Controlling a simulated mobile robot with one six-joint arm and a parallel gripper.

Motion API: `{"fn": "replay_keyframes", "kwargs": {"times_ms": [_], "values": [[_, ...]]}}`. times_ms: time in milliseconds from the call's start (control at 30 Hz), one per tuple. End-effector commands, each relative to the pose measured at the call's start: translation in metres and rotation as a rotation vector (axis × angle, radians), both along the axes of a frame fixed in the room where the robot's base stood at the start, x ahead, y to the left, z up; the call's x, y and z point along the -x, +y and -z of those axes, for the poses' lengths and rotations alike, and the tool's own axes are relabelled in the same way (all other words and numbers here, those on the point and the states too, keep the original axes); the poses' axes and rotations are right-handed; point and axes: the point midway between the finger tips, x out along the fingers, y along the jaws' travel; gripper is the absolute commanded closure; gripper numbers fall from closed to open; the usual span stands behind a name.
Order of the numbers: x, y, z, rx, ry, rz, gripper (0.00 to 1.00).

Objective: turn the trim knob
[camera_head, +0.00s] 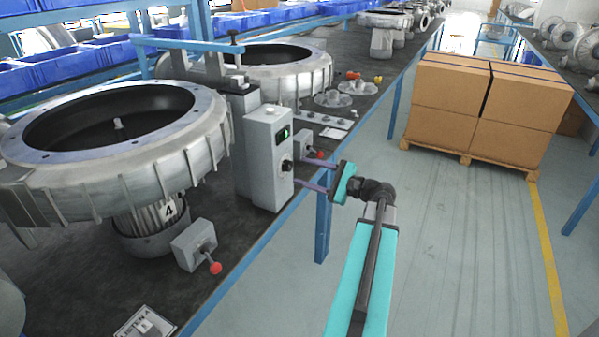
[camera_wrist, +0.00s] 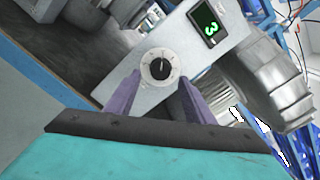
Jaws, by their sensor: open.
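The trim knob (camera_wrist: 160,66) is a black knob on a pale round dial, on the front of a grey control box (camera_wrist: 150,98). In the wrist view a light pointer mark on it points roughly up. The box's display (camera_wrist: 208,22) glows with a green digit that looks like a 3. In the head view the box (camera_head: 262,150) stands at the bench edge, with the knob (camera_head: 287,166) low on its front. My gripper (camera_head: 299,173) is open. Its two purple fingers (camera_wrist: 160,78) lie either side of the knob in the wrist view; contact cannot be told.
A large round blower housing (camera_head: 190,150) stands on the dark bench left of the box. Small grey boxes with red knobs sit nearby, one (camera_head: 195,245) in front and one (camera_head: 306,147) behind. Stacked cartons (camera_head: 490,100) stand on the floor at right. The aisle floor (camera_head: 450,240) is clear.

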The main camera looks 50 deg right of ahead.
Motion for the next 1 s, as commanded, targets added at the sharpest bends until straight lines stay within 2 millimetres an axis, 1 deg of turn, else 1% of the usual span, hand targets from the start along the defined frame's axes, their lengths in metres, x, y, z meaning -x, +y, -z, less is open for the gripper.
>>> {"fn": "replay_keyframes", "kwargs": {"times_ms": [33,100,600,800,1000], "values": [[0.008,-0.002,0.001,0.0,0.0,0.003,0.51],[0.018,-0.004,0.001,0.0,0.001,0.002,0.51],[0.083,-0.02,0.001,-0.001,0.002,0.001,0.51],[0.096,-0.023,0.001,-0.001,0.002,0.0,0.51],[0.099,-0.023,0.001,-0.001,0.002,-0.002,0.51]]}}
